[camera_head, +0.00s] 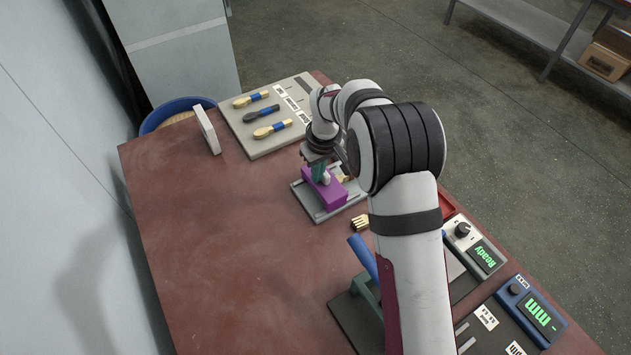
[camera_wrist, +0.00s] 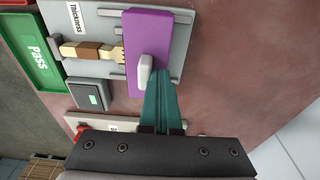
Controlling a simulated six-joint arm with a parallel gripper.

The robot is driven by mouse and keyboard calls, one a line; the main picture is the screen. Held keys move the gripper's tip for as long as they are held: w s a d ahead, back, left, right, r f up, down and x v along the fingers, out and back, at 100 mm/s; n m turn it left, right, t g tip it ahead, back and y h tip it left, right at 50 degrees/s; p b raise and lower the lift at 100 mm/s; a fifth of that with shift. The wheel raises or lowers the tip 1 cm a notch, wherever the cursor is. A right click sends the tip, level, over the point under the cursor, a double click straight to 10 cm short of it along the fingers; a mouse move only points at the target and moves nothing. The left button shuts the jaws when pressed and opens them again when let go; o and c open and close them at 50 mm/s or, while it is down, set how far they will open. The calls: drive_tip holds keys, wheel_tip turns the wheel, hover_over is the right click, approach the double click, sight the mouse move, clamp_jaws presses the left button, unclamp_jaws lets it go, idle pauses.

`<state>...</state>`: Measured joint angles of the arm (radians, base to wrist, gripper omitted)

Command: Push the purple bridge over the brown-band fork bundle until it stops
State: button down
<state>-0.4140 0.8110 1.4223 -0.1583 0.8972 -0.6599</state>
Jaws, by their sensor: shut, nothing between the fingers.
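The purple bridge (camera_wrist: 150,30) is a block on the grey thickness gauge plate (camera_wrist: 190,22). It also shows in the head view (camera_head: 325,190). A wooden fork bundle with a brown band (camera_wrist: 85,50) lies on the plate to the left of the bridge in the wrist view. Its tine end reaches the bridge's left side; whether any of it is under the bridge is hidden. My gripper (camera_wrist: 160,75) is shut and empty, its teal fingertips at the bridge's pale handle (camera_wrist: 145,70). I cannot tell whether they touch it.
A green Pass tray (camera_wrist: 40,50) and a small switch box (camera_wrist: 88,95) stand beside the plate. A board with several banded bundles (camera_head: 285,105) lies farther back. Another bundle (camera_head: 360,223) lies near the blue-handled press (camera_head: 362,255).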

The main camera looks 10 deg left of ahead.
drive_tip(key=shift+w+d, duration=0.7)
drive_tip(key=shift+d, duration=0.05)
idle(0.4)
drive_tip(key=shift+a, duration=0.1)
drive_tip(key=shift+s+a, duration=0.35)
drive_tip(key=shift+s, duration=0.1)
wheel_tip(320, 180, up, 7)
idle(0.4)
drive_tip(key=s+d+r+m, duration=0.45)
drive_tip(key=s+d, duration=0.25)
drive_tip(key=s, duration=0.2)
drive_tip(key=s+d+r+m, duration=0.4)
drive_tip(key=s+d+r, duration=0.2)
drive_tip(key=s+d, duration=0.15)
drive_tip(key=s+d+f+m, duration=0.1)
drive_tip(key=s+m, duration=0.2)
drive_tip(key=s, duration=0.5)
drive_tip(key=s+d+f+m+g, duration=0.1)
drive_tip(key=s+d+f+m, duration=0.1)
drive_tip(key=s, duration=0.7)
drive_tip(key=shift+s+m+y, duration=0.15)
drive_tip(key=shift+m+y, duration=0.15)
drive_tip(key=shift+m, duration=0.25)
